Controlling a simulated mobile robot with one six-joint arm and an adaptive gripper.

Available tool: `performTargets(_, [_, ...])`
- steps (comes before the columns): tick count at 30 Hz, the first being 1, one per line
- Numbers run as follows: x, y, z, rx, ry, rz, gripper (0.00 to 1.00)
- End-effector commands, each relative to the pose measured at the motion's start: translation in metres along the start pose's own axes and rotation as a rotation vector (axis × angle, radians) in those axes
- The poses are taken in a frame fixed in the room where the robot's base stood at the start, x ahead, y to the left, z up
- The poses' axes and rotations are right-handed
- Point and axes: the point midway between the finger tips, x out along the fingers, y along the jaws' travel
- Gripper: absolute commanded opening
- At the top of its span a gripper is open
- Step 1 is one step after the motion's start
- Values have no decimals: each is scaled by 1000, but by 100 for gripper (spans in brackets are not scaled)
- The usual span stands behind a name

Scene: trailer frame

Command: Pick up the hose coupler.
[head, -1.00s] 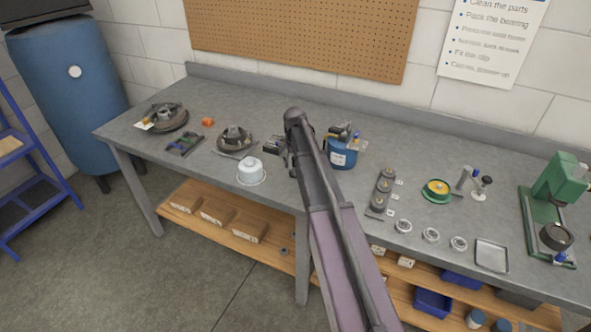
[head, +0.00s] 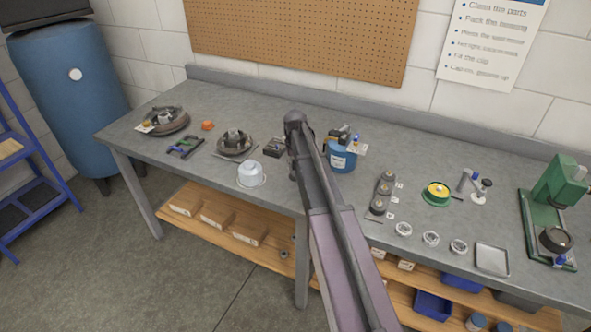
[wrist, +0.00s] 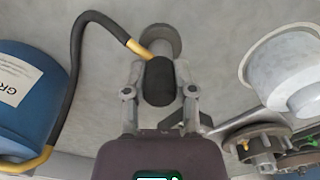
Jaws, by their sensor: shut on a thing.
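The hose coupler (wrist: 160,80) is a dark, rounded piece in the middle of the wrist view. A black hose (wrist: 78,60) with a brass-coloured end (wrist: 138,48) runs to it from the left. My gripper (wrist: 160,76) is shut on the coupler, one finger on each side. A grey round part (wrist: 160,40) shows just beyond the coupler; whether they touch is unclear. The blue grease tub (wrist: 25,95) is on the left in the wrist view and stands behind my arm in the head view (head: 341,160). My arm hides the gripper and coupler in the head view.
A white tub (head: 250,175) stands at the bench's front edge and shows on the right in the wrist view (wrist: 285,70). A hub (head: 235,142) lies behind it. Bearings, small rings and a metal tray (head: 491,259) occupy the right part of the workbench (head: 320,110).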

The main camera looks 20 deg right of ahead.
Motion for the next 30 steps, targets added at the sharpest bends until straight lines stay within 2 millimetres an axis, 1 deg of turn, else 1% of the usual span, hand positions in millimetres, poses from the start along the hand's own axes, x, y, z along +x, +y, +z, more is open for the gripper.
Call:
performTargets(11, [-4,0,0,0,0,0,0])
performTargets(17, [-16,0,0,0,0,0,0])
performTargets(25, [-39,0,0,0,0,0,0])
performTargets(26, [-41,0,2,0,0,0,0])
performTargets(27, [-38,-1,17,0,0,0,0])
performTargets(30, [-39,-2,41,0,0,0,0])
